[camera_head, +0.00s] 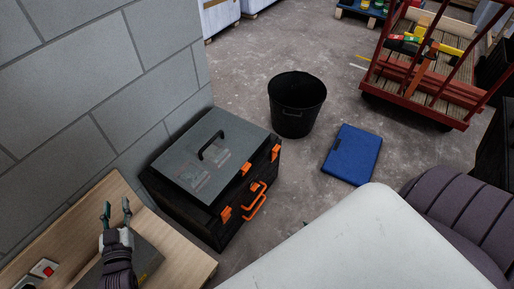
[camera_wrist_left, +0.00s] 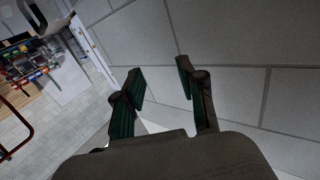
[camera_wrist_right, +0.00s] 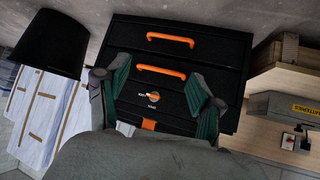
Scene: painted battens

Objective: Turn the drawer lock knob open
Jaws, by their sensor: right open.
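The drawer lock knob (camera_wrist_right: 153,97) is a small round orange and silver piece on the front of a black toolbox (camera_wrist_right: 215,55), in the right wrist view. Its turned position is too small to tell. Two orange drawer handles (camera_wrist_right: 170,40) show above it in that view. My right gripper (camera_wrist_right: 160,88) is open, facing the toolbox front, with the knob seen between its fingers and nothing held.
A grey block wall (camera_head: 80,80) stands left of the toolbox. The wooden bench (camera_head: 185,250) carries a red switch (camera_head: 47,270). A black bucket (camera_head: 297,105) and a blue case (camera_head: 352,155) sit on the floor. A red cart (camera_head: 425,90) with tools stands farther back.

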